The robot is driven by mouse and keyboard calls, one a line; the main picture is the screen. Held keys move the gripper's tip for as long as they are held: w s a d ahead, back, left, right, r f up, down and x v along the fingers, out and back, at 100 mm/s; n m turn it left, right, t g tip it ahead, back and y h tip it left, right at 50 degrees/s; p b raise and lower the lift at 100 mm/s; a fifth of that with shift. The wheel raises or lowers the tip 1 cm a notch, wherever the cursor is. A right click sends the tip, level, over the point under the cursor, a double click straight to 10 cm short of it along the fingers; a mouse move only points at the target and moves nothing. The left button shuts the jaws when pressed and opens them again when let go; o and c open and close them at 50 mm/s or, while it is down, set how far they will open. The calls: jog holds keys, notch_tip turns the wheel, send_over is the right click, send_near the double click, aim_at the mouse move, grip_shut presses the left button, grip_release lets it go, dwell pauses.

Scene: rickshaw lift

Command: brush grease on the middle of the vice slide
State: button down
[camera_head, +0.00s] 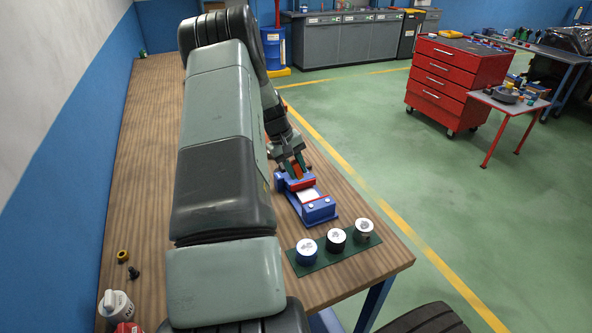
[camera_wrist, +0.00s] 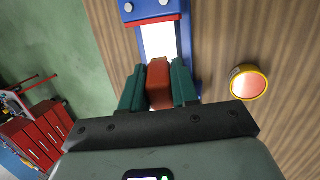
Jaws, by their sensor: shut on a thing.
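The blue vice (camera_head: 319,210) sits on the wooden bench, with a red jaw (camera_head: 302,184) and a pale, bright slide (camera_head: 309,196). In the wrist view the slide (camera_wrist: 158,40) runs down from the blue end (camera_wrist: 143,9) towards my fingers. My gripper (camera_head: 292,165) is over the far part of the vice. Its green fingers (camera_wrist: 158,88) are shut on a reddish-brown block-like piece (camera_wrist: 159,75), seemingly the brush's handle. The bristles are hidden, so I cannot tell whether they touch the slide. A round tin (camera_wrist: 248,83) with a yellow rim and reddish inside stands beside the vice in the wrist view.
Three white-topped jars, blue (camera_head: 307,252), black (camera_head: 336,240) and grey (camera_head: 364,230), stand on a green mat (camera_head: 328,262) near the bench's front edge. A white-lidded container (camera_head: 115,305) and small parts lie at the left. My arm hides much of the bench (camera_head: 140,180).

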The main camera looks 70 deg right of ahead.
jog(key=shift+f, duration=3.35)
jog(key=shift+s+d+f, duration=0.3)
jog(key=shift+s+f, duration=0.05)
jog(key=shift+f, duration=0.35)
jog(key=shift+s+d, duration=1.8)
jog(key=shift+w+a, duration=2.2)
jog(key=shift+w, duration=0.05)
jog(key=shift+s+a, duration=0.2)
jog(key=shift+s, duration=0.8)
jog(key=shift+s+d, duration=1.85)
jog(key=shift+w+a, duration=2.2)
jog(key=shift+w, duration=0.05)
jog(key=shift+s+r, duration=0.1)
jog(key=shift+r, duration=3.95)
